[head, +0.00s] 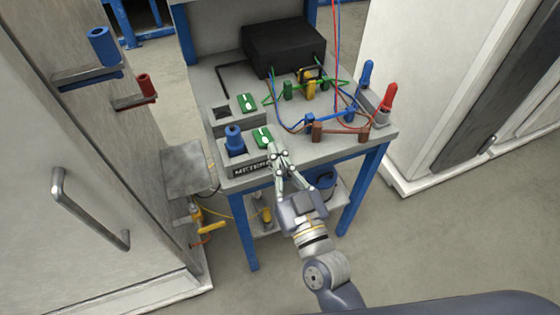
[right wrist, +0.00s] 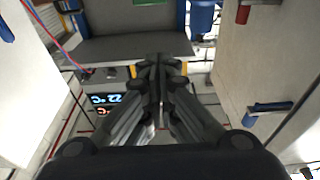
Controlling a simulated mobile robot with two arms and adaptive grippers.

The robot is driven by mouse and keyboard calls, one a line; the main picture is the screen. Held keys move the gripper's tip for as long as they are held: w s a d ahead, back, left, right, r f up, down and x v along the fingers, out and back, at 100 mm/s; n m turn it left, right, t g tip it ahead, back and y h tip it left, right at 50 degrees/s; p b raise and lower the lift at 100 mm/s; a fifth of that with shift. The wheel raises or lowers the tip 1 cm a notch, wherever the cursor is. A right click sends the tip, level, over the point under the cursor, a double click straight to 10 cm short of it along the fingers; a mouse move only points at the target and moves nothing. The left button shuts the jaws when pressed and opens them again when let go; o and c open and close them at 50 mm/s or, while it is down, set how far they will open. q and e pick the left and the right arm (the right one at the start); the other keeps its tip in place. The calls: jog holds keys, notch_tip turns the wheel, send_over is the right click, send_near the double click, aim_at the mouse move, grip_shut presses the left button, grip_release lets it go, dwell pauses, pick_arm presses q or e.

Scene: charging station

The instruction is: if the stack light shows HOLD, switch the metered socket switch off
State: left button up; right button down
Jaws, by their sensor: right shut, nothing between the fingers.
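The metered socket (head: 230,158) is a grey box on the near left of the bench, with a dark label reading "METERE…", the rest hidden. A blue plug (head: 233,138) stands in it. Its green switch (head: 263,137) with a white rocker is at the right; I cannot tell which way the rocker is set. My right gripper (head: 279,157) is shut and empty, its fingertips just in front of and below the green switch; I cannot tell if they touch. In the right wrist view the closed fingers (right wrist: 160,72) fill the middle. I see no stack light. My left gripper is not in view.
A second socket with a green switch (head: 247,102) sits behind. A black box (head: 284,48), coloured clips and cables lie farther back. Blue (head: 367,74) and red (head: 388,97) handles stand at the right edge. A lit display (right wrist: 106,99) shows blue digits. A cabinet stands left.

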aim_at(263, 137)
jog(key=shift+w+a+f, duration=0.3)
jog(key=shift+w+f, duration=0.15)
jog(key=shift+w, duration=0.5)
jog(key=shift+w+a+f, duration=0.3)
jog(key=shift+w+f, duration=0.2)
jog(key=shift+w, duration=0.4)
jog(key=shift+w+a+f, duration=0.3)
jog(key=shift+w+f, duration=0.15)
jog(key=shift+w, duration=0.5)
